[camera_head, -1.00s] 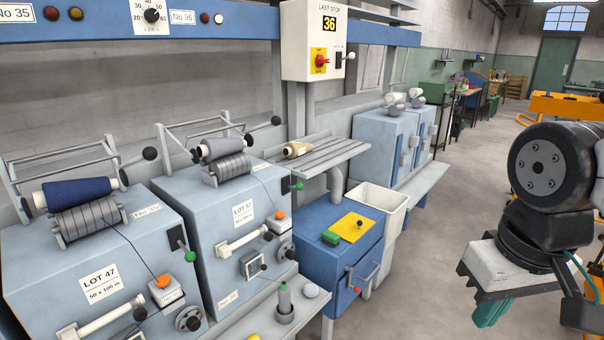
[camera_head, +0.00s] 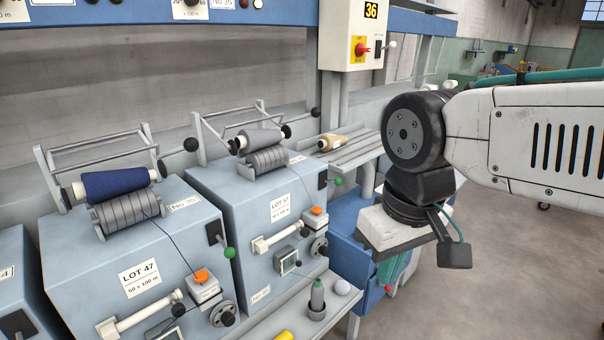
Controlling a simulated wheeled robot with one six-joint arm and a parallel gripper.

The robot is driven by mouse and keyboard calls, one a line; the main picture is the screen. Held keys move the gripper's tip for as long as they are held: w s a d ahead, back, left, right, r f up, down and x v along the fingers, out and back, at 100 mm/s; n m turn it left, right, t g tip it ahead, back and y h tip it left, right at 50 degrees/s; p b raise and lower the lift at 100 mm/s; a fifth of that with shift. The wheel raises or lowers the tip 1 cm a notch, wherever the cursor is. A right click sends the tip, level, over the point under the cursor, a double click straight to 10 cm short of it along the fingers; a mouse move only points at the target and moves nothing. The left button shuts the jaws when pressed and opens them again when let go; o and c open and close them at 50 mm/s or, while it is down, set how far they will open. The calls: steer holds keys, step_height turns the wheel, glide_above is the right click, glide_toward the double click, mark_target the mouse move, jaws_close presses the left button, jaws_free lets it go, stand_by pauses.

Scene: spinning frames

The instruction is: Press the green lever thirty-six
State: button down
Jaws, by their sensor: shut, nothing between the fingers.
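Two pale blue winding machines stand side by side, the left one (camera_head: 95,255) marked LOT 47 and the right one (camera_head: 235,205) marked LOT 57. Each has a green-balled lever at its right side: a nearer one (camera_head: 229,253) on the left machine and a farther one (camera_head: 338,181) on the right machine. The small number plates are hard to read, so I cannot tell surely which lever is thirty-six. My gripper (camera_head: 393,274) is shut and empty, pointing down at the right of the machines, apart from both levers. Its fingertips are partly hidden.
A white box (camera_head: 345,45) showing 36 hangs above, with a red switch. A blue cabinet (camera_head: 350,255) is behind my gripper. Open floor lies at right.

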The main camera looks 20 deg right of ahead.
mark_target(337, 179)
steer(key=shift+w, duration=0.15)
steer(key=w+d+r+n+t+h, duration=0.1)
steer(key=w+d, duration=0.3)
steer(key=w, duration=0.8)
steer(key=w+d+r+n+t+h, duration=0.1)
steer(key=w+d, duration=0.3)
steer(key=w, duration=0.9)
steer(key=w+d+r+n+t+h, duration=0.1)
steer(key=w+d, duration=0.4)
steer(key=w, duration=0.8)
steer(key=shift+w+h, duration=0.25)
steer(key=shift+h, duration=0.45)
steer(key=x, duration=1.4)
steer(key=shift+a, duration=0.1)
